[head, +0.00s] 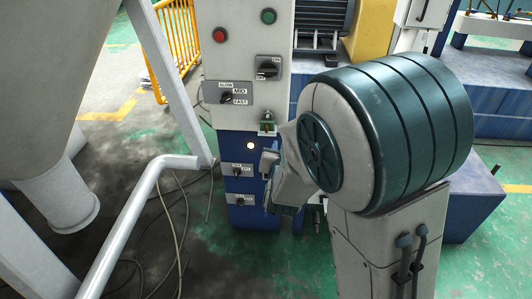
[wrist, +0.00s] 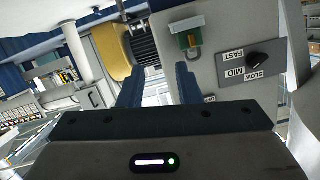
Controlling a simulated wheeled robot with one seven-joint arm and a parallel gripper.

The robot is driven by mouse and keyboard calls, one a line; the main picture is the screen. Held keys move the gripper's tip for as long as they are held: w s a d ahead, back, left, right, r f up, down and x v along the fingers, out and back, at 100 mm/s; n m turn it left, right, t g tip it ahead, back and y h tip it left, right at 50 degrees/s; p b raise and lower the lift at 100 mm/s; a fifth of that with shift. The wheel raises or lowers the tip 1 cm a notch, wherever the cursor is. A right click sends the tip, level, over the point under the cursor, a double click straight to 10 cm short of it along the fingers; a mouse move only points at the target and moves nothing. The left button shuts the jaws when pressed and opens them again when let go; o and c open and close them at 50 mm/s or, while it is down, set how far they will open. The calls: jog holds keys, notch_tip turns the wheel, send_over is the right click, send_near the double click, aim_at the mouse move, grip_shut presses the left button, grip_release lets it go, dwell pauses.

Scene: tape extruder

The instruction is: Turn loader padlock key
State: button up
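In the head view my gripper (head: 268,180) is just below the padlock, in front of the lower panel, and partly hidden by my arm.
The cabinet carries a SLOW/MID/FAST selector (head: 227,97), an ON/OFF switch (head: 269,68), a red button (head: 219,35), a green button (head: 268,16), and a lit button (head: 250,146). Lower knobs (head: 239,171) sit left of my gripper. A grey pipe (head: 130,220) stands at left.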

aim_at(266, 129)
jog(key=s+a+f+n+t+b, duration=0.25)
jog(key=a+f+t+b, duration=0.4)
jog(key=b, duration=0.35)
jog(key=shift+m+t+h, duration=0.25)
jog(key=shift+t+h, duration=0.05)
jog(key=shift+t, duration=0.05)
jog(key=x, duration=0.4)
jog(key=b+x, duration=0.1)
jog(key=x, duration=0.3)
jog(key=d+b+x, duration=0.1)
jog(key=x, duration=0.4)
jog(key=shift+w+f, duration=0.1)
jog(key=shift+f, duration=0.15)
grip_shut()
